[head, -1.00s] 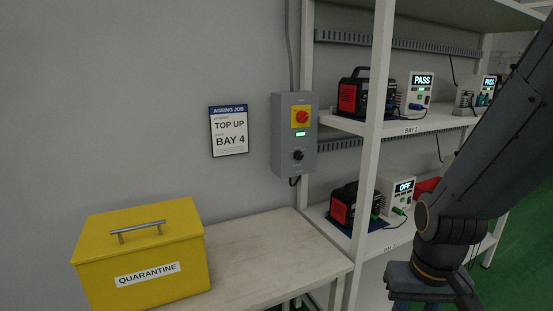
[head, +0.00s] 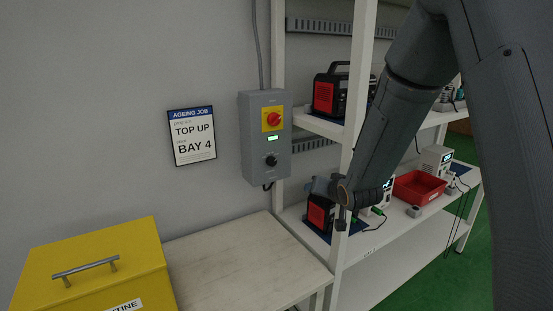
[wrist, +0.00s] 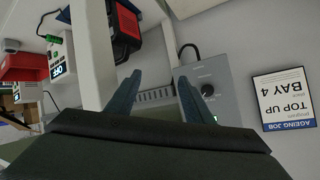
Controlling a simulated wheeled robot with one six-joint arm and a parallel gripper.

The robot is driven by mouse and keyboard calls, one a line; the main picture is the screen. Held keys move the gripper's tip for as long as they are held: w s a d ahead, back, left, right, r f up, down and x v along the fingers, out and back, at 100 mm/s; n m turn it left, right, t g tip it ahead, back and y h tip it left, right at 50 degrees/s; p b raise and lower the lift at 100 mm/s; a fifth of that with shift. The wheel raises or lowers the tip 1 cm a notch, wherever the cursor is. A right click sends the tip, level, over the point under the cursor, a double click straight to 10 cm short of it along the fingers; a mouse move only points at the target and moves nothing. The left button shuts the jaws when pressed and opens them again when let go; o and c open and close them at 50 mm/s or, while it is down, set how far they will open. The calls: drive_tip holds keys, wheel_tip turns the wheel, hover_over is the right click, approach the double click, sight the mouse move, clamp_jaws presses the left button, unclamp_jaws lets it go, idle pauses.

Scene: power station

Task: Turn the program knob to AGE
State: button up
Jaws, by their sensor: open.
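The black program knob (head: 272,160) is on the lower front of a grey control box (head: 246,135) on the wall; its dial lettering is too small to read. The box also carries a red rotary switch (head: 273,119) on a yellow plate and a lit green display (head: 272,138). In the wrist view the knob (wrist: 208,89) shows just right of one finger. My gripper (wrist: 158,84) is open and empty, its fingers pointing toward the wall and shelf post. In the head view it is right of and below the box, apart from the knob.
A wall sign (head: 192,136) reads AGEING JOB, TOP UP, BAY 4. A yellow quarantine box (head: 95,265) stands on the pale bench (head: 230,265). The white shelf post (head: 352,150) stands close to my gripper. The shelves hold red-and-black units (head: 330,95) and a red bin (head: 418,186).

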drive_tip(key=w+a+t+y, duration=0.2)
drive_tip(key=w+a+y, duration=0.1)
drive_tip(key=w+a, duration=0.25)
drive_tip(key=t+y, duration=0.2)
drive_tip(key=y, duration=0.1)
approach(273, 162)
drive_tip(key=p+x, duration=0.3)
drive_tip(key=x, duration=0.5)
drive_tip(key=c, duration=1)
